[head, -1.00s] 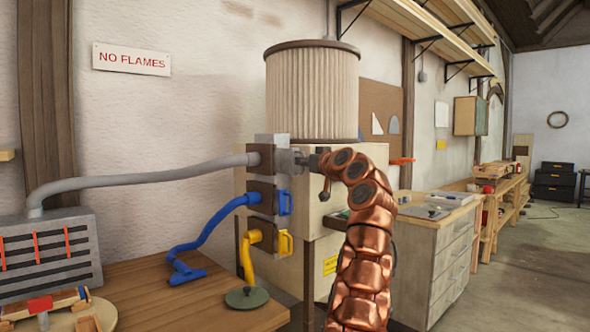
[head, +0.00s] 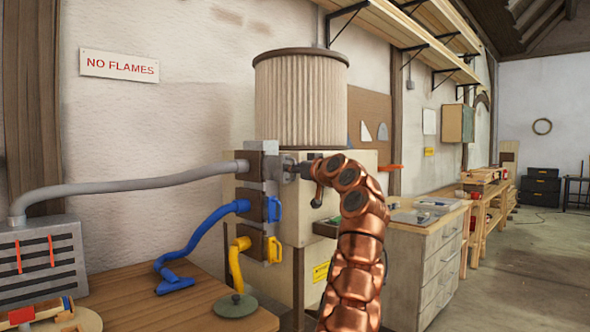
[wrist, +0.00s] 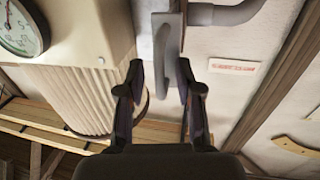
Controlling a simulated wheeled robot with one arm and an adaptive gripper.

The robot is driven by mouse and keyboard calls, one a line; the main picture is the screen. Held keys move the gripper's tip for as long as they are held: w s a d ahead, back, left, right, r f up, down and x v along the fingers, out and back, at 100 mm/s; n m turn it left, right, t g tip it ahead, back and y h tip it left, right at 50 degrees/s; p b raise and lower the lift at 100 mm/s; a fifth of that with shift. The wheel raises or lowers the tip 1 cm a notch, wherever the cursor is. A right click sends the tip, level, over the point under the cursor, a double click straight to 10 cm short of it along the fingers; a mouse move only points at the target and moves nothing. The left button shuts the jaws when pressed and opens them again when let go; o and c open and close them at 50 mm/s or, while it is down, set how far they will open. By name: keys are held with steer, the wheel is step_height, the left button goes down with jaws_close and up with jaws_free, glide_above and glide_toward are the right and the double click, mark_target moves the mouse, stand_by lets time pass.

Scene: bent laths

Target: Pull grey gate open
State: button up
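The grey gate (head: 270,162) is the top one of three stacked gates, at the end of a grey hose (head: 130,182). Its grey handle (wrist: 160,60) shows in the wrist view as an upright loop. My gripper (wrist: 160,68) is open, with one finger on each side of the handle and visible gaps between. In the head view my gripper (head: 303,169) is right at the grey gate's handle side, and my fingers partly hide the handle. Whether the gate's slide is out cannot be told.
Below are the blue gate handle (head: 274,208) and the yellow gate handle (head: 274,249). A pleated filter drum (head: 300,100) stands above on a cream cabinet. A round gauge (wrist: 20,28) shows in the wrist view.

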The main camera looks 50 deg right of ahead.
steer(key=v, duration=1.2)
steer(key=shift+d, duration=0.1)
stand_by(0.4)
steer(key=shift+w, duration=0.1)
